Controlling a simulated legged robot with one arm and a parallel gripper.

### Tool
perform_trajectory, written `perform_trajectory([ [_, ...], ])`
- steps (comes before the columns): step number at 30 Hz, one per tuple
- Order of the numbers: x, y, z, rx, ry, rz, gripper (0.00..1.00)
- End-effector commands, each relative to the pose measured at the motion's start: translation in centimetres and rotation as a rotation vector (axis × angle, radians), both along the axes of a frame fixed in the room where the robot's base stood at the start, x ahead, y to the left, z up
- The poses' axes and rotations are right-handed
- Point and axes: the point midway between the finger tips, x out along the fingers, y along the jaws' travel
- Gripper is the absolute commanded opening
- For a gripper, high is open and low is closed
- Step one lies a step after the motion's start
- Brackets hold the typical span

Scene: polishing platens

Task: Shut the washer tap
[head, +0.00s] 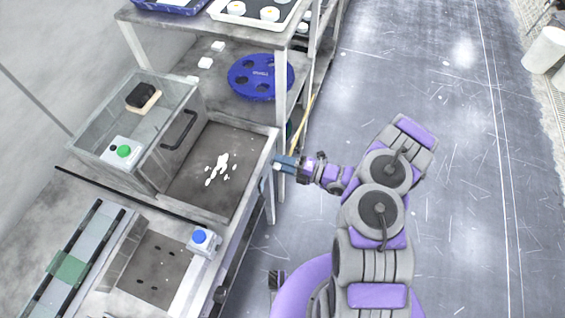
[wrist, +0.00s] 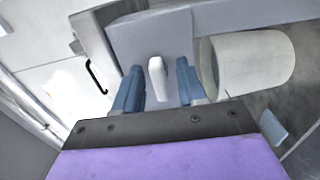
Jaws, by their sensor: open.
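My gripper (head: 285,163) is at the front edge of the bench, at the right side of the grey washer basin (head: 190,190). In the wrist view, my gripper (wrist: 159,72) has its two blue fingers apart. A white lever (wrist: 157,80), which looks like the tap's handle, stands between them with a gap on each side. It projects from a grey panel (wrist: 125,35). In the head view the lever is not clearly seen, with my gripper in front of that spot.
A white cylinder (wrist: 255,62) is close to the right of my fingers. A clear-walled box (head: 165,130) with a dark handle (head: 180,130) is left of the basin. A blue-button box (head: 200,240) sits in front. A shelf post (head: 280,100) stands behind my gripper. Open floor (head: 430,70) is at right.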

Motion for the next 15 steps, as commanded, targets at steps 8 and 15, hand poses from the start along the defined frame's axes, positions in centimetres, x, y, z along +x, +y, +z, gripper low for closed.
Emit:
perform_trajectory([
  [8,-0.9,-2.6,0.1,-0.001,0.001,-0.004,0.4],
  [15,-2.7,-7.6,0.1,-0.002,0.003,-0.005,0.4],
])
